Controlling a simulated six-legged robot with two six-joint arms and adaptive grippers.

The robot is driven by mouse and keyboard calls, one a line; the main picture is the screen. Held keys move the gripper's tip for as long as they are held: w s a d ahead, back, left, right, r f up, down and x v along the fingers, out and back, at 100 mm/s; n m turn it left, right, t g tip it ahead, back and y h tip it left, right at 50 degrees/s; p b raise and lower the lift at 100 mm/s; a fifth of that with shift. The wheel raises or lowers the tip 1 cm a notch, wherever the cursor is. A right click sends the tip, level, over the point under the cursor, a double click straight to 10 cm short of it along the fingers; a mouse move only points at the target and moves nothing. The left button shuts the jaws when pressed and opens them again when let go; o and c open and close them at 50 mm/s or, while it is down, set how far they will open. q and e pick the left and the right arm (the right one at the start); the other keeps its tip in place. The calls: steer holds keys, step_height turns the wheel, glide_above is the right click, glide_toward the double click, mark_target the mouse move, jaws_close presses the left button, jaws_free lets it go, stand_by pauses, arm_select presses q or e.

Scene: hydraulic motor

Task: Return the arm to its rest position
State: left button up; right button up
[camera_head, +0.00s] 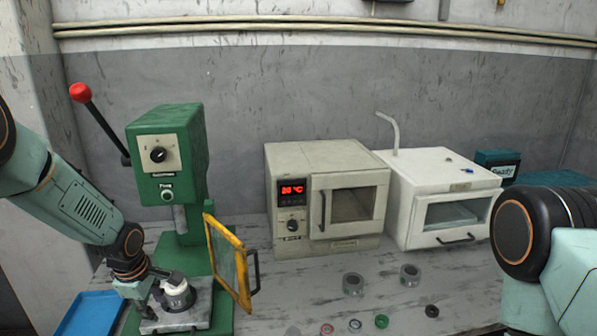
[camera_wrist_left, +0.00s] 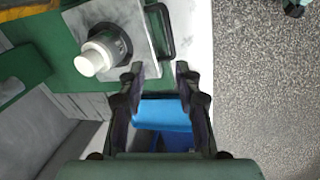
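My left arm (camera_head: 85,208) comes in from the left in the head view and reaches down to the green press. My left gripper (camera_head: 160,300) is low beside the press plate. In the left wrist view its two fingers (camera_wrist_left: 159,75) are spread apart with nothing between them, and the blue tray shows below. A white cylindrical part (camera_head: 178,292) stands on the press plate (camera_head: 205,312); it also shows in the wrist view (camera_wrist_left: 98,57), apart from the fingers. My right arm (camera_head: 545,240) is at the right edge; its gripper is out of view.
The green press (camera_head: 168,150) has an open yellow-framed guard (camera_head: 215,245). A blue tray (camera_head: 90,313) lies at the lower left. A beige oven (camera_head: 288,250) and a white chamber (camera_head: 408,190) stand behind.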

arm_select(q)
steer(key=s+d+f+m+t+h+b, duration=0.1)
steer(key=s+d+f+m+b, duration=0.5)
steer(key=s+d+f+m, duration=0.6)
steer(key=s+f+m+g+b, duration=0.2)
steer(key=s+f+b, duration=0.3)
steer(key=s+f, duration=0.4)
steer(key=s+f+m+g+b, duration=0.1)
steer(key=s+f+m+b, duration=0.2)
steer(key=s, duration=1.3)
step_height(320, 180, down, 7)
steer(key=b, duration=0.3)
steer(key=shift+d+r+m+g+y, duration=0.2)
steer(key=shift+d+m+g+y, duration=0.1)
steer(key=shift+d+m+g, duration=0.1)
steer(key=shift+s, duration=0.15)
